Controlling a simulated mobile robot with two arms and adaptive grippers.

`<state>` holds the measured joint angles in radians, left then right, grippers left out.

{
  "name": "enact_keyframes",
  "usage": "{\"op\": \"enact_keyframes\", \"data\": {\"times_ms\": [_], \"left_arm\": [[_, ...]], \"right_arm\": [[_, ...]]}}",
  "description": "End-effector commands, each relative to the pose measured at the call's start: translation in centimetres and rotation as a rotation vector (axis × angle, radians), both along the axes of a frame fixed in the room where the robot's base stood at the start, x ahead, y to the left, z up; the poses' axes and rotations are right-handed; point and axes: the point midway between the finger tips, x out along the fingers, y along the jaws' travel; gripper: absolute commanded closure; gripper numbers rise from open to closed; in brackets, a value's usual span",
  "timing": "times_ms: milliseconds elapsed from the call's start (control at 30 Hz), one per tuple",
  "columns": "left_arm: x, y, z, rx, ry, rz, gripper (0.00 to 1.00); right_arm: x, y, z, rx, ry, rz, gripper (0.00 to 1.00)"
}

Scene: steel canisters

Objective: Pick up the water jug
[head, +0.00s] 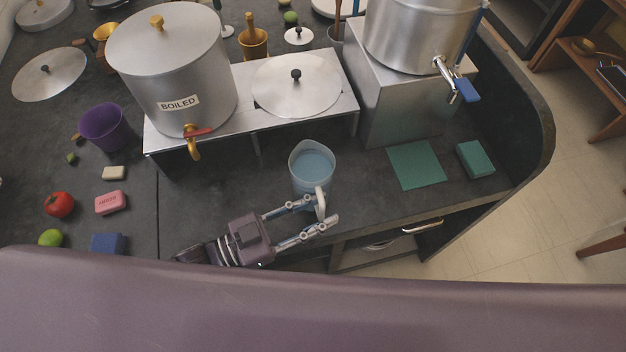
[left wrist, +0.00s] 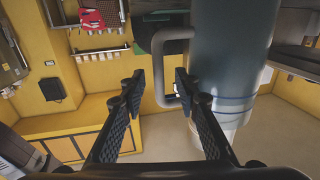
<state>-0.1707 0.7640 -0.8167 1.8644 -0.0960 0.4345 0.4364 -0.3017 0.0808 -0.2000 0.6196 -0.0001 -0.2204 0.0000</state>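The water jug (head: 312,165) is a pale blue, translucent jug with water in it, standing upright on the dark counter. Its white handle (head: 321,200) points toward me. My left gripper (head: 322,211) is open at the handle, with its two fingers on either side of it or very near. In the left wrist view, the jug (left wrist: 232,60) fills the right side. Its grey-looking handle loop (left wrist: 160,68) shows beyond and between the open fingertips (left wrist: 159,84), with visible gaps. I cannot tell whether either finger touches it. My right gripper is not in view.
A large canister marked BOILED (head: 175,70) stands on a metal stand (head: 255,118) behind the jug, its tap facing forward. A second steel canister (head: 415,35) stands on a metal box at right. A green cloth (head: 417,165) and sponge (head: 474,159) lie right of the jug.

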Motion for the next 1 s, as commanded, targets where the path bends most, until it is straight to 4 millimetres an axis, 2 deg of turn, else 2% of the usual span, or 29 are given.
{"op": "enact_keyframes", "data": {"times_ms": [100, 333, 600, 1000], "left_arm": [[0.4, -0.78, 0.07, -0.001, 0.0, -0.001, 0.71], [0.4, -0.82, -0.06, 0.0, 0.001, -0.001, 0.72], [0.4, -0.8, -0.06, 0.0, 0.001, -0.001, 1.0], [0.39, -0.78, -0.05, 0.0, 0.001, -0.001, 1.0]], "right_arm": [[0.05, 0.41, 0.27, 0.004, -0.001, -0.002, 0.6], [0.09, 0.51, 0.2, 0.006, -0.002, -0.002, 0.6], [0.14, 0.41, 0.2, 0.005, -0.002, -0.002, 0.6], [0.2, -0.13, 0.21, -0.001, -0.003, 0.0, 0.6]]}}
